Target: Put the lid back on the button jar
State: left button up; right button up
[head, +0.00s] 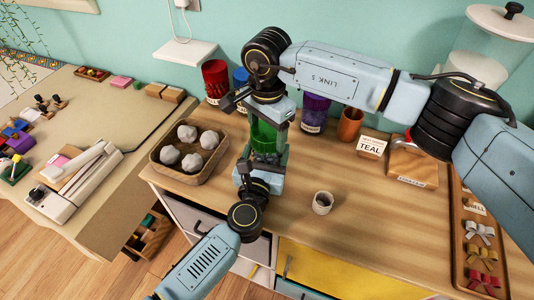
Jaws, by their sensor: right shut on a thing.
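A green jar (264,137) stands upright near the front middle of the wooden counter, partly hidden by my two grippers. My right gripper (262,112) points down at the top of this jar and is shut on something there. That thing is mostly hidden by the fingers and wrist; it looks to be the lid. I cannot tell whether it touches the jar's rim. My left gripper (262,166) is low at the front of the jar, with its fingers about the jar's lower part. I cannot tell whether they grip it.
A brown tray (160,158) with several whitish lumps is left of the jar. A small pale cup (322,203) stands to the right. Behind are red (215,82), blue (240,77) and purple (314,112) jars and a copper cup (350,124). The counter's right middle is clear.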

jog(key=m, duration=1.1)
jog(key=shift+m, duration=0.4)
jog(key=m, duration=0.5)
jog(key=shift+m, duration=0.3)
jog(key=m, duration=0.6)
jog(key=shift+m, duration=0.4)
jog(key=o, duration=1.2)
jog(key=shift+c, duration=0.2)
notch_tip(320, 180, up, 12)
